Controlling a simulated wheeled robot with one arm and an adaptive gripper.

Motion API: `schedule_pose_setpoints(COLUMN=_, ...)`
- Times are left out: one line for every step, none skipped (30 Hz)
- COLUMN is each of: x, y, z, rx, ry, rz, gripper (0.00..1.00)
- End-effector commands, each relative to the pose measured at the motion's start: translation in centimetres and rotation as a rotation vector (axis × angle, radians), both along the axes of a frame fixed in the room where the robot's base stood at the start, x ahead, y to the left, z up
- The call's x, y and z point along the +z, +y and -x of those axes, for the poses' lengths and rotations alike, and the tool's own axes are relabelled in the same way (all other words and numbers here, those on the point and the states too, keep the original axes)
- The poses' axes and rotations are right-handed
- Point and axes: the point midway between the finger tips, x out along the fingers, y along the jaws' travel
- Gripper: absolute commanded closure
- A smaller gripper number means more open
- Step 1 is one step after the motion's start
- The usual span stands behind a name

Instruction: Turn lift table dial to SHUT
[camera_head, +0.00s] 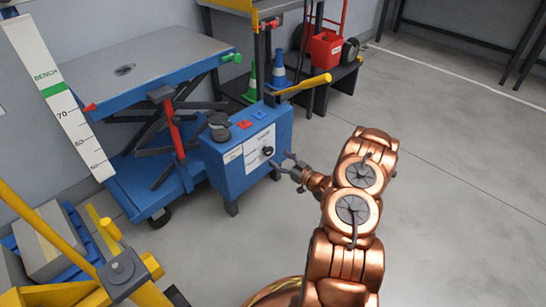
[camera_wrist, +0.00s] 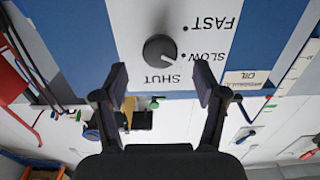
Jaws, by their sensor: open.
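The lift table dial (camera_head: 267,152) is a small dark round knob on a white label plate (camera_head: 254,150) on the front of the blue control box. In the wrist view the dial (camera_wrist: 160,50) appears upside down, with SHUT, SLOW and FAST printed around it. My gripper (camera_head: 283,164) is open and empty, just in front of the panel. In the wrist view the two fingertips (camera_wrist: 161,86) stand apart, either side of the dial's line, with the dial beyond them and not gripped.
The blue control box (camera_head: 225,171) stands beside the blue lift table (camera_head: 160,56). A yellow lever (camera_head: 303,84) sticks out above the box. A yellow frame (camera_head: 125,268) is at front left. The floor at right is clear.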

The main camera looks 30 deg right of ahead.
Motion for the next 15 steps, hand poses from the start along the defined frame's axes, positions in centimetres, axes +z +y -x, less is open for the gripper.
schedule_pose_setpoints(x=-0.2, y=0.3, z=-0.8, rx=0.004, ry=-0.002, rz=0.003, gripper=0.29)
schedule_pose_setpoints(x=-0.2, y=0.4, z=-1.1, rx=0.004, ry=-0.001, rz=0.003, gripper=0.29)
schedule_pose_setpoints(x=-0.2, y=0.5, z=-1.6, rx=0.003, ry=-0.001, rz=0.003, gripper=0.29)
schedule_pose_setpoints(x=-0.1, y=0.6, z=-2.0, rx=0.003, ry=0.0, rz=0.002, gripper=0.29)
schedule_pose_setpoints(x=-0.2, y=0.6, z=-2.3, rx=0.003, ry=-0.001, rz=0.003, gripper=0.29)
schedule_pose_setpoints(x=-0.2, y=0.7, z=-2.7, rx=0.003, ry=0.0, rz=0.004, gripper=0.29)
schedule_pose_setpoints(x=-0.1, y=0.8, z=-3.0, rx=0.004, ry=0.0, rz=0.004, gripper=0.29)
schedule_pose_setpoints(x=-0.1, y=0.8, z=-3.2, rx=0.003, ry=0.0, rz=0.004, gripper=0.29)
schedule_pose_setpoints(x=-0.1, y=0.8, z=-3.5, rx=0.002, ry=0.0, rz=0.004, gripper=0.29)
schedule_pose_setpoints(x=-0.1, y=0.9, z=-3.7, rx=0.002, ry=0.0, rz=0.003, gripper=0.29)
schedule_pose_setpoints(x=-0.1, y=0.9, z=-3.8, rx=0.002, ry=0.0, rz=0.003, gripper=0.29)
schedule_pose_setpoints(x=-0.1, y=1.0, z=-4.0, rx=0.002, ry=0.001, rz=0.002, gripper=0.29)
schedule_pose_setpoints(x=0.0, y=1.0, z=-4.1, rx=0.002, ry=0.001, rz=0.002, gripper=0.29)
schedule_pose_setpoints(x=0.0, y=1.0, z=-4.1, rx=0.002, ry=0.001, rz=0.002, gripper=0.29)
schedule_pose_setpoints(x=0.0, y=1.0, z=-4.2, rx=0.002, ry=0.001, rz=0.002, gripper=0.29)
